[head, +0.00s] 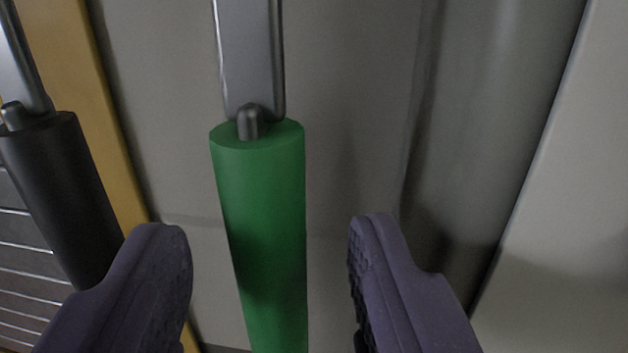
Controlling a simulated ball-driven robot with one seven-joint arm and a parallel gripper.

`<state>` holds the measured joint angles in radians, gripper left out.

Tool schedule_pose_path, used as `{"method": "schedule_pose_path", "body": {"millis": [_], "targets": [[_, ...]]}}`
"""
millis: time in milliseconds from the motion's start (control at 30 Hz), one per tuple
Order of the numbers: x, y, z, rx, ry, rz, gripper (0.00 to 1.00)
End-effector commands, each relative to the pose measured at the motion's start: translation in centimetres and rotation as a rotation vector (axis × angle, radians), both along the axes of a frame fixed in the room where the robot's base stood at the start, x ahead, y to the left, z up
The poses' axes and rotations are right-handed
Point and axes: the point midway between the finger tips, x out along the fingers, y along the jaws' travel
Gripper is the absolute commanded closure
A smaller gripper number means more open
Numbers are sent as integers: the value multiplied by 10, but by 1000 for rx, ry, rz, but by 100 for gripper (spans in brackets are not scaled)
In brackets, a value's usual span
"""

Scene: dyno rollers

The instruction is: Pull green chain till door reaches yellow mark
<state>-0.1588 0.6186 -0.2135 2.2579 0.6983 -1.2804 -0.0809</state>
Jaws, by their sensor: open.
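The green chain handle (262,210) is a thick green cylinder that hangs from a grey metal link (250,55) in the middle of the head view. My gripper (268,240) is open, with one purple finger on each side of the green handle. Gaps show between the handle and both fingers, so neither appears to touch it. The lower end of the handle runs out of the picture. I cannot make out the yellow mark for certain, and I cannot tell the door's height.
A black cylinder handle (62,190) hangs from another grey link (20,60) at the left. A yellow-orange upright strip (85,90) stands behind it. Horizontal slats (30,260) show at the far left. A grey wall (340,100) is behind the handle, with a grey column (490,110) to the right.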

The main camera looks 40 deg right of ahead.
Motion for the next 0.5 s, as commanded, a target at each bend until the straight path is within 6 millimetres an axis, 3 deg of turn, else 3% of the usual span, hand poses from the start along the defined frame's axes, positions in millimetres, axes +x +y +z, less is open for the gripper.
{"method": "schedule_pose_path", "body": {"millis": [200,500], "targets": [[23,-19,2,1,1,1,50],[28,-22,0,1,0,2,50]]}}
